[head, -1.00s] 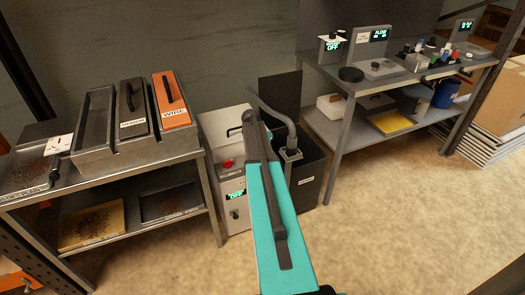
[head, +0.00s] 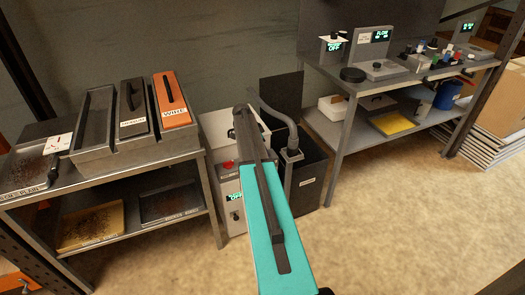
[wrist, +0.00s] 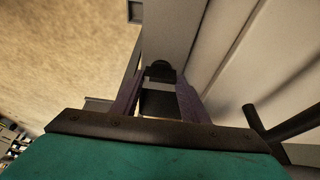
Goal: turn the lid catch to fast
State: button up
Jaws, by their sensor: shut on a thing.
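The lidded cleaner is a pale box (head: 218,124) on the floor between the two benches, with a red button and a lit display reading OFF. My arm hides part of its top and right side. In the wrist view, my gripper (wrist: 160,84) has its two purple fingers close around a small dark rounded piece, which appears to be the lid catch (wrist: 159,69), against a pale panel (wrist: 182,28). It is shut on that piece. The catch's exact turn cannot be read. In the head view my gripper is hidden behind my arm.
A dark bar (wrist: 288,125) sticks out right of my gripper in the wrist view. A dark bin (head: 306,180) with a grey hose (head: 283,120) stands right of the cleaner. A metal bench (head: 190,150) with trays stands left. Floor in front is clear.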

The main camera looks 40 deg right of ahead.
jog(key=shift+w+a, duration=0.25)
jog(key=shift+w, duration=0.05)
